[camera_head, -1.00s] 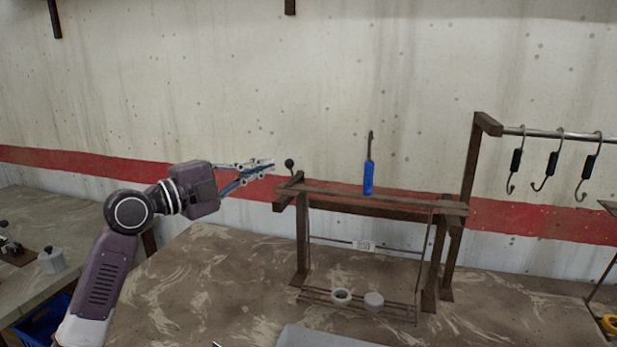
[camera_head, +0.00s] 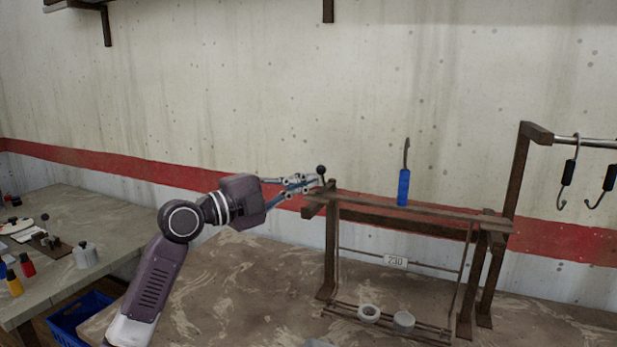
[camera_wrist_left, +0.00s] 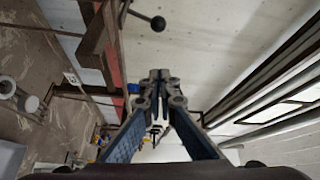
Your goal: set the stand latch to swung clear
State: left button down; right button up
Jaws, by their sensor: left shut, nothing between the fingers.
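The stand (camera_head: 332,245) is a dark brown frame on the bench, with a long top rail. The stand latch shows as a short lever with a black ball knob (camera_head: 321,169), standing up at the rail's left end. In the left wrist view the knob (camera_wrist_left: 158,23) and its thin rod lie beyond the fingertips, toward the top of the picture. My left gripper (camera_head: 316,182) is shut and empty, its tips just below and left of the knob. Whether they touch the latch I cannot tell. My right gripper is in neither view.
A blue-handled hook tool (camera_head: 403,187) stands upright on the top rail. Two light round pieces (camera_head: 403,320) sit on the lower rack. Hooks (camera_head: 566,185) hang from a bar at right. A side table (camera_head: 100,205) with small items stands at left.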

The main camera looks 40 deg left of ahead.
pick_arm(q)
jog(key=r+p+x, duration=0.1)
jog(key=p+x, duration=0.4)
jog(key=x, duration=0.4)
jog(key=a, duration=0.1)
jog(key=a+f, duration=0.1)
jog(key=a, duration=0.2)
jog(key=shift+s+a+f, duration=0.1)
jog(key=shift+s+f, duration=0.25)
jog(key=shift+w, duration=0.1)
